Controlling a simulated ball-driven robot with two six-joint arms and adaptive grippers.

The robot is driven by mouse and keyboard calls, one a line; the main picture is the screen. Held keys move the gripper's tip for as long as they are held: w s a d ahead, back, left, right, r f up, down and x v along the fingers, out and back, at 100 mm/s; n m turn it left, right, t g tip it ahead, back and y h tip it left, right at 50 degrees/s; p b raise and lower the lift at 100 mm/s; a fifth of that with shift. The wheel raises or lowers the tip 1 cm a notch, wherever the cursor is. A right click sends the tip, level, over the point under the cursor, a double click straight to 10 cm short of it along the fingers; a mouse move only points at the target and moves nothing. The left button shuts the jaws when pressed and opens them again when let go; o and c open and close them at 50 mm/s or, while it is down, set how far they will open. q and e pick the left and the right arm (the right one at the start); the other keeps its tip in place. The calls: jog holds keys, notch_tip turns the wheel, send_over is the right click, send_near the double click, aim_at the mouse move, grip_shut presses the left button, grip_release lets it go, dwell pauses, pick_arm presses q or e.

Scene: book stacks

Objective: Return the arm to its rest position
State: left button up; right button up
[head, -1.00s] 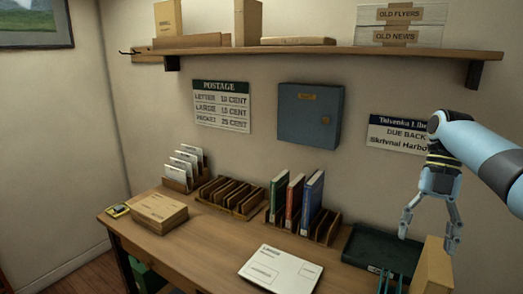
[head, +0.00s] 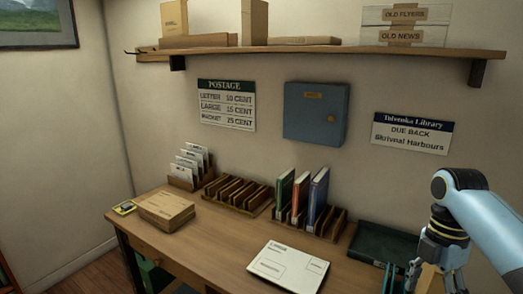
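My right arm (head: 480,215) comes in from the right edge. Its gripper (head: 436,279) points down at the bottom right, in front of the right end of the desk. Its two fingers are spread apart, and I see nothing held between them. The fingertips are at or past the bottom edge of the view. A pale upright box (head: 428,284) shows behind the fingers, mostly hidden. My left gripper is not in view.
The desk (head: 225,245) holds a cardboard parcel (head: 167,208), a white envelope (head: 288,266), a wooden rack with books (head: 330,225), an empty slotted rack (head: 238,193) and a dark green tray (head: 378,243). A shelf (head: 330,52) and a blue wall box (head: 316,112) are above.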

jog(key=s+a+f+m+t+h, duration=0.1)
jog(key=s+a+f+m+t, duration=0.15)
jog(key=s+m, duration=0.95)
jog(key=s+a+r+m+t, duration=0.2)
jog(key=s+r+m+t, duration=0.1)
jog(key=s+r+m, duration=0.65)
jog(key=s+d+f+g+b, duration=0.2)
jog(key=f+b, duration=1.1)
jog(key=f, duration=2.7)
jog(key=s+f+b, duration=0.5)
jog(key=s+f, duration=0.5)
jog(key=f, duration=0.4)
jog(key=s+d+f+b, duration=0.1)
jog(key=s+f+b, duration=0.5)
jog(key=s+f, duration=0.4)
notch_tip(320, 180, down, 4)
jog(key=shift+d+n+g, duration=0.2)
jog(key=shift+n+g, duration=0.15)
jog(key=shift+g, duration=0.1)
